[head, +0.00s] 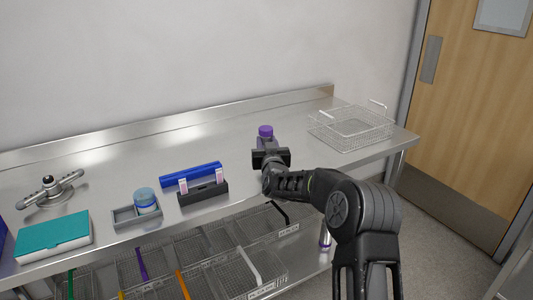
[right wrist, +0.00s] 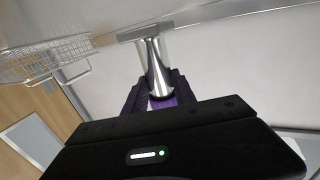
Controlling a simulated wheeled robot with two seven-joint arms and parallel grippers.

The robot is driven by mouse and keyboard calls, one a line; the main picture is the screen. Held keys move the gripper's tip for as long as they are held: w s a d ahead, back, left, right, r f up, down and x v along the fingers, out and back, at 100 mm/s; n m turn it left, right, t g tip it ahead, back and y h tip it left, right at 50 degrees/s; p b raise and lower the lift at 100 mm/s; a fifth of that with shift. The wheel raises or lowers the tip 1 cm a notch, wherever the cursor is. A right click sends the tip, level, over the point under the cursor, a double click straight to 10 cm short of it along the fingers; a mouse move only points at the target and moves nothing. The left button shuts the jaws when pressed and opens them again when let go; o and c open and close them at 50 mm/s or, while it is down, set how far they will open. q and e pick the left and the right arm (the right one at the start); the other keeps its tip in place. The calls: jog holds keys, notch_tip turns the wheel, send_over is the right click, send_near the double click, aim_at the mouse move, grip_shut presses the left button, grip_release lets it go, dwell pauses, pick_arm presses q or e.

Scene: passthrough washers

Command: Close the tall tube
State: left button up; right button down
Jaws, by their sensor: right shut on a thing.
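A purple cap (head: 266,131) shows just beyond my right gripper (head: 270,152) in the head view, above the steel table. My right gripper is shut on the purple-topped tall tube. In the right wrist view, something purple (right wrist: 163,103) sits between the two dark fingers. A shiny metallic cylinder (right wrist: 155,68) extends beyond it. The gripper hides most of the tube in the head view, so I cannot tell how the cap sits on it. My left gripper is not in view.
A wire basket (head: 350,127) stands to the right. To the left are a dark rack (head: 204,192), a blue bar (head: 191,174), a grey tray (head: 124,217) with a blue-lidded jar (head: 145,199), a teal box (head: 53,237) and a metal spinner (head: 50,190). The table behind the gripper is clear.

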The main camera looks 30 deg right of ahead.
jog(key=shift+r, duration=0.1)
notch_tip(320, 180, down, 4)
jog(key=shift+r, duration=0.2)
jog(key=shift+f, duration=0.15)
jog(key=shift+f, duration=0.1)
jog(key=c, duration=1)
grip_release()
